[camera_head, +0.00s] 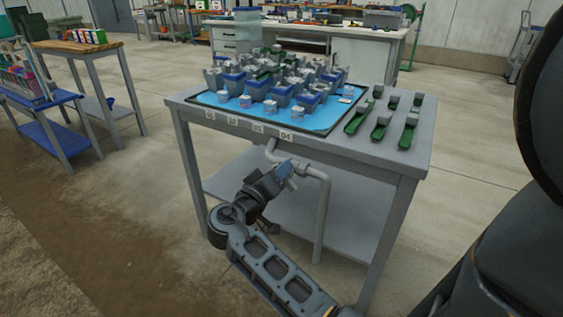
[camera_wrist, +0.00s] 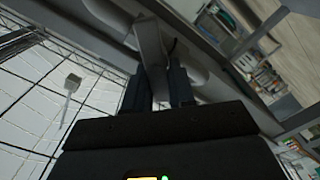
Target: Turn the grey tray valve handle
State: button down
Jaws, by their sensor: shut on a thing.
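The grey valve handle (camera_wrist: 151,45) shows in the wrist view as a flat bar between the two dark fingers of my gripper (camera_wrist: 160,88). My gripper is shut on it. In the head view my gripper (camera_head: 286,172) is at the grey pipe (camera_head: 319,215) below the front edge of the tray table. Only a small part of the handle (camera_head: 293,182) shows there, the rest being hidden by my gripper. The pipe runs from under the table's edge, sideways, then down.
The grey table (camera_head: 410,160) bears a blue tray (camera_head: 316,120) full of blue, green and grey parts. Several green pieces (camera_head: 381,128) lie to its right. A lower shelf (camera_head: 285,215) lies behind the pipe. The floor to the left is open.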

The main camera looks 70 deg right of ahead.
jog(key=n+p, duration=0.4)
jog(key=n, duration=0.1)
jog(key=shift+w+f+p, duration=0.25)
jog(key=shift+w+p, duration=0.05)
jog(key=shift+f+n+p, duration=0.2)
jog(key=shift+n+p, duration=0.35)
jog(key=shift+n, duration=0.25)
jog(key=shift+f+n+p, duration=0.15)
jog(key=shift+n+p, duration=0.35)
jog(key=shift+n, duration=0.3)
jog(key=shift+f, duration=0.1)
jog(key=c, duration=1)
grip_release()
jog(key=shift+c, duration=0.2)
jog(key=v, duration=0.7)
jog(key=shift+a, duration=0.35)
